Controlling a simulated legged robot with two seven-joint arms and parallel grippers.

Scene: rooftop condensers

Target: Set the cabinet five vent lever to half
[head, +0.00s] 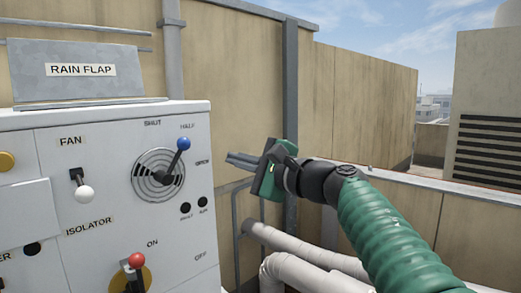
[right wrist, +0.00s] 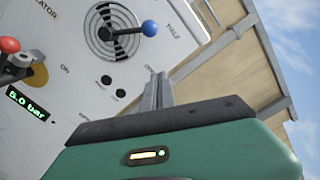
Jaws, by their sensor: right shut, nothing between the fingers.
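The vent lever (head: 174,157) has a blue ball knob (head: 183,143) and sits over a round slotted vent (head: 150,181) on the white cabinet's front. Labels SHUT, HALF and OPEN run around the vent. The lever slants up and right, with its knob just below HALF. The knob (right wrist: 150,28) and vent (right wrist: 110,38) also show in the right wrist view. My right gripper (head: 230,158) is shut and empty, to the right of the knob and apart from it. Its fingers (right wrist: 158,92) point toward the cabinet in the wrist view. No cabinet number shows. My left gripper is out of view.
The cabinet (head: 110,150) also bears a FAN switch (head: 82,186), a red-knobbed ISOLATOR lever (head: 136,262), and a RAIN FLAP panel (head: 75,70) on top. A 5.0 bar display (right wrist: 27,103) shows in the wrist view. Pale pipes (head: 300,250) run low at right. A tan wall (head: 240,75) stands behind.

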